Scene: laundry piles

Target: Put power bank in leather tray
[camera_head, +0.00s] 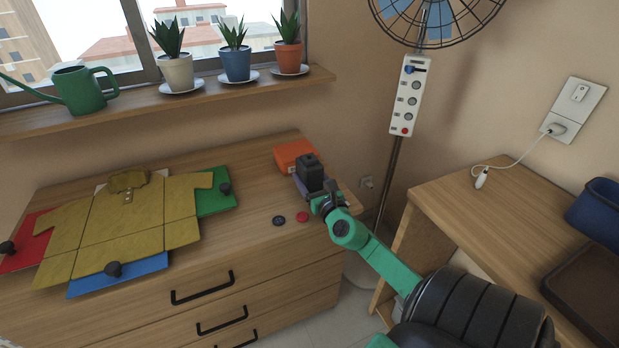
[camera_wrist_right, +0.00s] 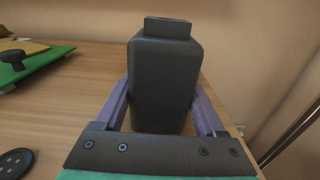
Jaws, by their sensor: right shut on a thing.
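My right gripper (camera_head: 312,191) is above the right end of the wooden dresser. It is shut on a black block (camera_head: 309,168) with a smaller raised part on top. In the right wrist view the black block (camera_wrist_right: 163,80) stands upright between the two purple fingers. I see no other thing that could be the power bank, but no marking confirms it. The brown leather tray (camera_head: 590,290) is on the wooden desk at the far right, cut off by the picture edge. My left gripper is not in view.
An orange object (camera_head: 295,153) is behind the black block on the dresser. Dark and red discs (camera_head: 302,217) lie in front. A yellow shirt (camera_head: 135,220) covers a coloured board at left. A blue bin (camera_head: 597,208) stands behind the tray. A fan pole (camera_head: 392,180) rises between dresser and desk.

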